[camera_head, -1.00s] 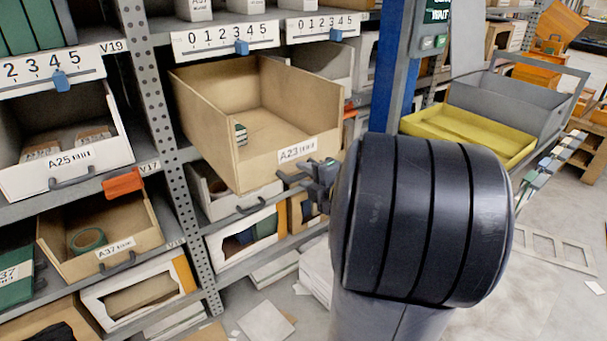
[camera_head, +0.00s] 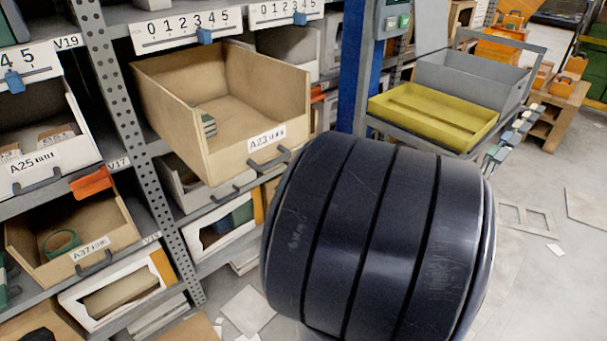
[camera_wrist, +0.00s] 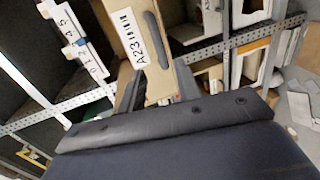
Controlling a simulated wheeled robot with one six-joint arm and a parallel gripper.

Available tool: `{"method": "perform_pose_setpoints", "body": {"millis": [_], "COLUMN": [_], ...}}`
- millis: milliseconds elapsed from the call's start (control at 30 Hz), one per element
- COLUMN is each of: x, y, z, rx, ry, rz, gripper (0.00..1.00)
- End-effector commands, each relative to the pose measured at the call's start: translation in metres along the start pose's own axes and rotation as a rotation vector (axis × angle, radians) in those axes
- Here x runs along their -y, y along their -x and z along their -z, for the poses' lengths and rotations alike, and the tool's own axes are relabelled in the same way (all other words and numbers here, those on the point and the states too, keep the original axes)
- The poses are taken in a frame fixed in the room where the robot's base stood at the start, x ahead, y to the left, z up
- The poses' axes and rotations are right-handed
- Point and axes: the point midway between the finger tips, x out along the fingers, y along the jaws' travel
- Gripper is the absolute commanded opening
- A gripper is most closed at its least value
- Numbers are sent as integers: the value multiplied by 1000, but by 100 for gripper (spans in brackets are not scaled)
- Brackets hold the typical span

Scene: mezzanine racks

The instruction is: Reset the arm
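My arm's large dark rounded link fills the lower middle of the head view and hides my gripper there. In the wrist view my gripper (camera_wrist: 158,86) shows two grey fingers standing apart with nothing held between them. The front of the wooden drawer labelled A23 (camera_wrist: 160,85) is beyond the fingers, with its dark handle further up and clear of them. In the head view the A23 drawer (camera_head: 238,153) is pulled out from the rack, with a small green-and-white item (camera_head: 208,125) inside.
Drawers A25 (camera_head: 40,172) and A37 (camera_head: 88,255) stick out at the left. A yellow tray (camera_head: 432,116) and a grey bin (camera_head: 470,78) stand on a cart beside a blue post (camera_head: 354,70). Loose sheets lie on the floor; the floor at right is fairly open.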

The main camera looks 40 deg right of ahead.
Motion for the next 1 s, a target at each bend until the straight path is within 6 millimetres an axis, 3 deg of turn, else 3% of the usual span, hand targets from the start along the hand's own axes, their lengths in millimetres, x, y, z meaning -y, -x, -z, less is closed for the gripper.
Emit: {"method": "perform_pose_setpoints", "body": {"millis": [267,800,1000], "x": [1,1,0], "y": [-12,-90,-106], "z": [0,0,0], "rx": [-2,-2,-1], "ry": [2,0,1], "rz": [0,-1,-1], "gripper": [32,32,32]}}
